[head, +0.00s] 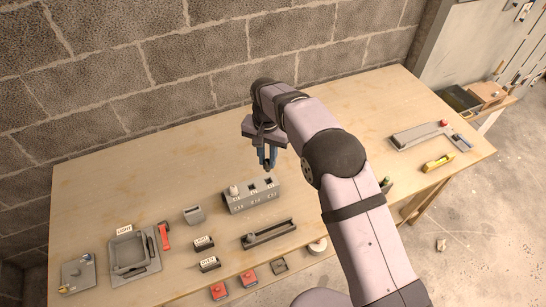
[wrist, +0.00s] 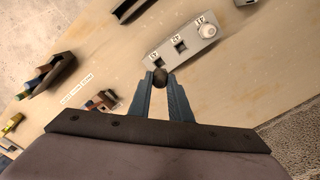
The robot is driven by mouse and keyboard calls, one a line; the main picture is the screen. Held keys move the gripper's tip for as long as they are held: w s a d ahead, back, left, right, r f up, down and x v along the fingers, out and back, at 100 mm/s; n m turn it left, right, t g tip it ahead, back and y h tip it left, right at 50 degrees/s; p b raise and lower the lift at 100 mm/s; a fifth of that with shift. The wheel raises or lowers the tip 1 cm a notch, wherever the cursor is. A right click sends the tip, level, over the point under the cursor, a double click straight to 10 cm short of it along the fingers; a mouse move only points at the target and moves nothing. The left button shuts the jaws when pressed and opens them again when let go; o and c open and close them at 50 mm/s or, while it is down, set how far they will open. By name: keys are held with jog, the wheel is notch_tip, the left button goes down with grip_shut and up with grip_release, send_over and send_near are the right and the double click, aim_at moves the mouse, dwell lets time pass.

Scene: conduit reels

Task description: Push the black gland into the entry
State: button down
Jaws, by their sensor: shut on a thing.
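My gripper (head: 268,162) hangs just above the right end of the grey entry block in the head view. In the wrist view its blue fingers (wrist: 168,88) are shut on a dark, round black gland (wrist: 160,77). The grey entry block (head: 240,207) shows in the wrist view too (wrist: 192,52), with small labels and square dark openings along its top. A white gland (wrist: 208,30) sits in one end position. The held gland overlaps the block's near end in the wrist view, by the last opening; whether it touches is not clear.
A small grey box (head: 193,214) and a red-handled tool (head: 164,236) are to the left. Red-buttoned boxes (head: 219,291) stand at the front edge. The table behind the block is clear.

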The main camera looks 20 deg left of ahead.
aim_at(268, 171)
jog(key=shift+f, duration=0.15)
jog(key=shift+f+b, duration=1.5)
jog(key=shift+f, duration=0.35)
jog(key=shift+f+b, duration=1)
jog(key=shift+f, duration=0.9)
dwell(0.9)
jog(key=shift+d+f, duration=0.1)
jog(key=shift+f, duration=0.1)
dwell(0.3)
jog(key=c, duration=1.6)
grip_release()
jog(key=shift+f, duration=0.1)
jog(key=o, duration=0.3)
jog(key=shift+r, duration=0.3)
jog(key=shift+r+p, duration=2.35)
jog(key=shift+r, duration=1.05)
